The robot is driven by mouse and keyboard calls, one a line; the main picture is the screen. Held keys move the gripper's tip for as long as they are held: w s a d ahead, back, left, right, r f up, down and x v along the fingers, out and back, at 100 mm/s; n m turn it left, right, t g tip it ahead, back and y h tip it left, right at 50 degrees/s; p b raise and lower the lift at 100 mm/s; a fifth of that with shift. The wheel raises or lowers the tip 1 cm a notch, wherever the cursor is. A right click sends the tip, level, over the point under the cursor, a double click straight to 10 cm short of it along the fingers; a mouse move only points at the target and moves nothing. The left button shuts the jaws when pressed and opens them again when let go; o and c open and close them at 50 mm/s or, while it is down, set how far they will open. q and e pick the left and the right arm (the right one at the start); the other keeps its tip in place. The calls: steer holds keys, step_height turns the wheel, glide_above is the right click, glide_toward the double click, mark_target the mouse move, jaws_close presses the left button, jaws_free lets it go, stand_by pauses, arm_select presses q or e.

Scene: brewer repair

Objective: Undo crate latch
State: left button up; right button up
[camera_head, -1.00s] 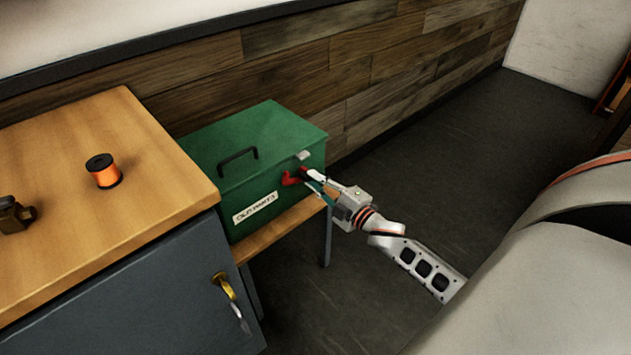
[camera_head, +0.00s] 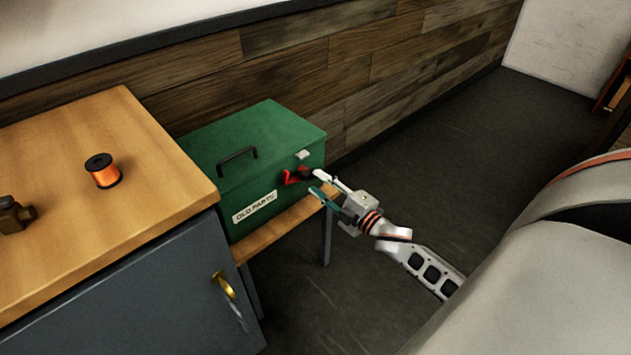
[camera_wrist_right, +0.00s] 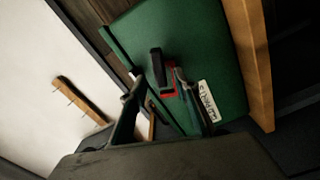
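The green crate (camera_head: 265,135), labelled "OLD PARTS", has its lid down. Its red latch (camera_head: 292,178) with a black grip is on the front face, under a small pale plate (camera_head: 303,155) near the lid's edge. My right gripper (camera_head: 317,182) is open and empty in front of the latch, its two fingers spread apart. In the right wrist view the latch (camera_wrist_right: 168,92) shows between the fingers (camera_wrist_right: 158,82), with the black grip upright; I cannot tell if a finger touches it. My left gripper is not in view.
The crate stands on a low wooden bench (camera_head: 268,236) by the plank wall (camera_head: 345,85). A grey cabinet with a wooden top (camera_head: 110,225) is to the left, bearing an orange spool (camera_head: 103,172). The dark floor (camera_head: 440,160) right of the crate is clear.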

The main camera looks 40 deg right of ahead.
steer(key=s, duration=0.9)
steer(key=shift+s+d, duration=0.35)
steer(key=shift+d, duration=0.05)
steer(key=shift+a, duration=0.1)
